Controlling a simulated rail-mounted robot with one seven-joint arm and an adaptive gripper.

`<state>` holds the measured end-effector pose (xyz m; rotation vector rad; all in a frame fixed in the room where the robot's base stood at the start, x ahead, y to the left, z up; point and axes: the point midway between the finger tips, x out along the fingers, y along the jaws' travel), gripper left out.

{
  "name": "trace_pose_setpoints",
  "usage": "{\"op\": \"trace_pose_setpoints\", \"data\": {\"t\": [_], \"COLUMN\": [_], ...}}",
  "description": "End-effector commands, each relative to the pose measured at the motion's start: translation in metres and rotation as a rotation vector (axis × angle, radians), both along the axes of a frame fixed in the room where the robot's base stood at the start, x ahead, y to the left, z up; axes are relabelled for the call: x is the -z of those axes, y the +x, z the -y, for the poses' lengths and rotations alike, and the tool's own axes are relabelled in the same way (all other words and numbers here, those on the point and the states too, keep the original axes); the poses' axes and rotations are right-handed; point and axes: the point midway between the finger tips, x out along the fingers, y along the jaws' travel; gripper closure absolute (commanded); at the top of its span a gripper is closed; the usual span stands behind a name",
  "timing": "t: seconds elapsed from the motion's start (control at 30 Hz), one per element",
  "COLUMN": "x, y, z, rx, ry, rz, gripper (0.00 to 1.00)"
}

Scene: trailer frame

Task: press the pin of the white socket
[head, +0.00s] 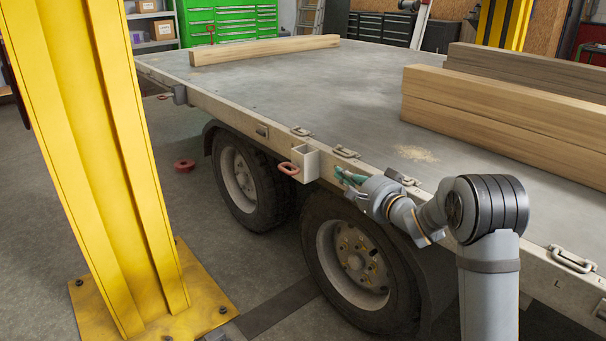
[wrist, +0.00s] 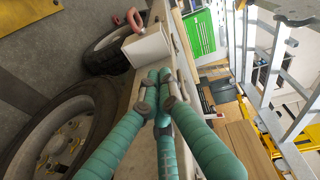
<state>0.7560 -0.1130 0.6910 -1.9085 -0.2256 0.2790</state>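The white socket (head: 306,164) is a small box on the near side rail of the trailer, above the gap between the two wheels. Its pin has a red loop handle (head: 288,168) sticking out on the socket's left side. In the wrist view the socket (wrist: 147,47) lies just beyond my fingertips, with the red handle (wrist: 134,19) on its far side. My gripper (head: 342,175) has teal fingers and is just right of the socket, apart from it. In the wrist view my gripper's fingertips (wrist: 160,84) are drawn together, with nothing seen between them. The pin's shaft is hidden.
The trailer bed (head: 330,85) carries wooden beams (head: 500,105) at right and one beam (head: 262,49) at the back. Metal lashing rings (head: 345,152) line the rail near my gripper. A yellow column (head: 105,150) stands at left.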

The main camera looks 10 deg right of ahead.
Motion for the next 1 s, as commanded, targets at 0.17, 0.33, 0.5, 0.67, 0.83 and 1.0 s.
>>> {"op": "trace_pose_setpoints", "data": {"t": [0.17,0.33,0.5,0.67,0.83,1.0], "x": [-0.001,0.0,0.001,0.005,0.008,0.017], "y": [0.0,0.001,0.014,0.041,0.076,0.096], "z": [0.0,-0.001,-0.006,-0.014,-0.025,-0.04], "rx": [0.0,-0.001,-0.004,-0.003,-0.003,-0.003], "ry": [0.0,0.0,0.0,0.001,0.0,0.001], "rz": [0.001,0.001,0.001,0.002,0.001,0.001], "gripper": [1.0,1.0,1.0,1.0,1.0,1.0]}}
